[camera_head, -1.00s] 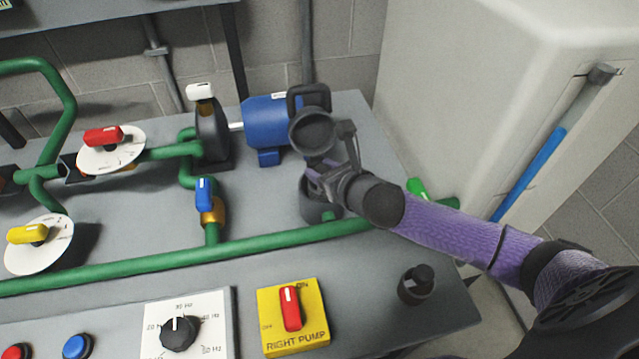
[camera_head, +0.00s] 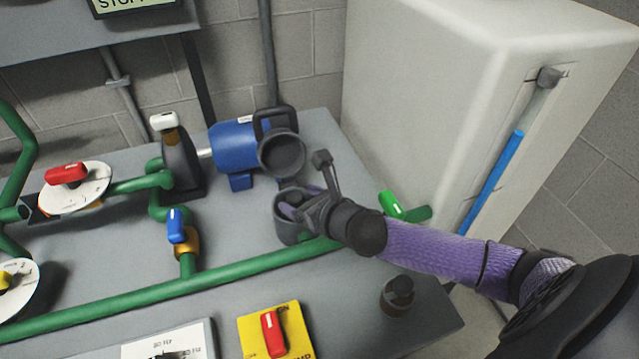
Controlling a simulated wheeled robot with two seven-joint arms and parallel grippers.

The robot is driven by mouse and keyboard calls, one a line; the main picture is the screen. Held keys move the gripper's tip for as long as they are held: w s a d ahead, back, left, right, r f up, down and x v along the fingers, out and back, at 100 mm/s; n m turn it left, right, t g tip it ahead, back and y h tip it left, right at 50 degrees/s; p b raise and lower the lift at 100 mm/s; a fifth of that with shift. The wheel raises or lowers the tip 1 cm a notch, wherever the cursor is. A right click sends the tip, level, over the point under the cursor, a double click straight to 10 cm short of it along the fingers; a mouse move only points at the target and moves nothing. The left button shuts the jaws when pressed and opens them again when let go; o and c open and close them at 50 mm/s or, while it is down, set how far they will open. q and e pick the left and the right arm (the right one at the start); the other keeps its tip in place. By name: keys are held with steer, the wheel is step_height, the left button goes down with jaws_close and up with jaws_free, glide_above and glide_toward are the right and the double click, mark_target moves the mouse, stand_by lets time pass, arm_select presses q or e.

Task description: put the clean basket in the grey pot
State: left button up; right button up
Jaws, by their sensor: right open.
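A dark cup with a square loop handle (camera_head: 282,152), which looks like the basket, is beside the right end of the blue motor. I cannot tell from its surface whether it is clean. The grey pot (camera_head: 287,230) stands on the table at the end part of the long green pipe, nearer than the cup. My right gripper (camera_head: 305,185) is open. One finger overlaps the pot's mouth in the picture; the other points up just right of the dark cup. I see nothing between the fingers. The gripper hides part of the pot. My left gripper is not in view.
A blue motor (camera_head: 235,147) and green pipes (camera_head: 200,290) fill the left. A green-handled valve (camera_head: 392,205) sits close behind my right arm. A dark knobbed piece (camera_head: 398,292) stands at the table's front right. A white cabinet (camera_head: 430,90) rises behind on the right.

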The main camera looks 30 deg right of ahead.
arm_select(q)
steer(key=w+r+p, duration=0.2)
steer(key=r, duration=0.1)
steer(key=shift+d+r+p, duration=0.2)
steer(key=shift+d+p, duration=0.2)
arm_select(e)
steer(key=v, duration=0.9)
steer(key=shift+s+r, duration=0.15)
steer(key=shift+s, duration=0.2)
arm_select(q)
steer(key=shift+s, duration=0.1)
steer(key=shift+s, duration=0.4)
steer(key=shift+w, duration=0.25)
arm_select(e)
steer(key=shift+c, duration=0.2)
